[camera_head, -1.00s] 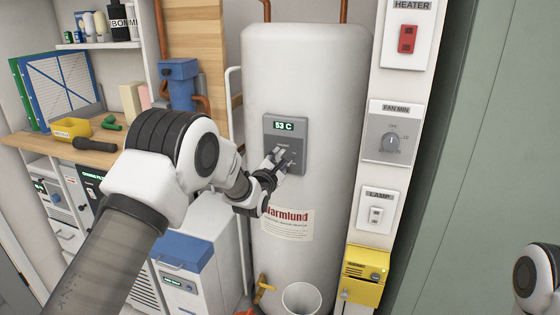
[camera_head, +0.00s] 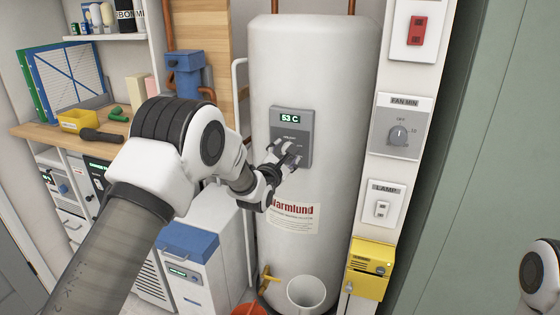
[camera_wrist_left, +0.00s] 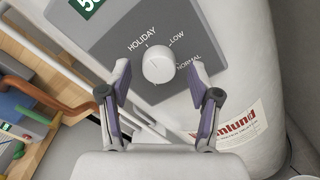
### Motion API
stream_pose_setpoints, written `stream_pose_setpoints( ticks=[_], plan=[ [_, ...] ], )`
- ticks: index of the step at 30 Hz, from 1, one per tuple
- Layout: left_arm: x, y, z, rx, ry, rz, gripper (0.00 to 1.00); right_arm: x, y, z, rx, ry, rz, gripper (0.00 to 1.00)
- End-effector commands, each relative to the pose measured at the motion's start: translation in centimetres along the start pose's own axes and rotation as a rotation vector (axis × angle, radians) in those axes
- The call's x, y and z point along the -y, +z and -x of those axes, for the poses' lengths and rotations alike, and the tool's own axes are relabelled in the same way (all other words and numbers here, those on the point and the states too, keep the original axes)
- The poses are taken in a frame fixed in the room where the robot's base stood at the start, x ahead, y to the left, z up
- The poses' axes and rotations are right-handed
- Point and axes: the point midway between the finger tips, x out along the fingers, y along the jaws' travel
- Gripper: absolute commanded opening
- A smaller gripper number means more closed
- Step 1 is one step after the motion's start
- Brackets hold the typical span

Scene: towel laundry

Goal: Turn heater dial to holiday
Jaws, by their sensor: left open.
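The heater's grey control panel (camera_head: 305,130) is on the front of the white water heater (camera_head: 300,60); its display reads 53 C. In the left wrist view, the round white dial (camera_wrist_left: 158,66) has the labels HOLIDAY, LOW and NORMAL around its upper left to right side. I cannot tell for certain where its pointer stands. My left gripper (camera_wrist_left: 160,70) is open, with a finger on each side of the dial and a visible gap to each. In the head view, this gripper (camera_head: 288,151) covers most of the dial. My right gripper is out of view.
Right of the tank, a white post carries a red heater switch (camera_head: 416,31), a fan dial (camera_head: 398,136), a lamp switch (camera_head: 382,208) and a yellow box (camera_head: 369,268). A wooden worktop (camera_head: 60,140) is at left.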

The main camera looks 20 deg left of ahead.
Motion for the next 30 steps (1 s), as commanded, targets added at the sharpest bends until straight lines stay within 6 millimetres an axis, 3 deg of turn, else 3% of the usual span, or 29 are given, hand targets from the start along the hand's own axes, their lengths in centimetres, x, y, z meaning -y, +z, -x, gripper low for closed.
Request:
stream_pose_setpoints(
  ticks=[9, 15, 30],
  plan=[
    [0.0, 0.0, 7.5, -0.003, -0.002, 0.000, 0.63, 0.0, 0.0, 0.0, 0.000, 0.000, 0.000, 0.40],
    [0.0, -0.1, 10.8, -0.002, -0.001, 0.001, 0.63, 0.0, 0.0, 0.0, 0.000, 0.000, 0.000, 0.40],
    [0.2, -0.2, 11.2, -0.007, -0.005, 0.001, 0.63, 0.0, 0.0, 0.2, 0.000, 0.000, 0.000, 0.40]
  ],
)
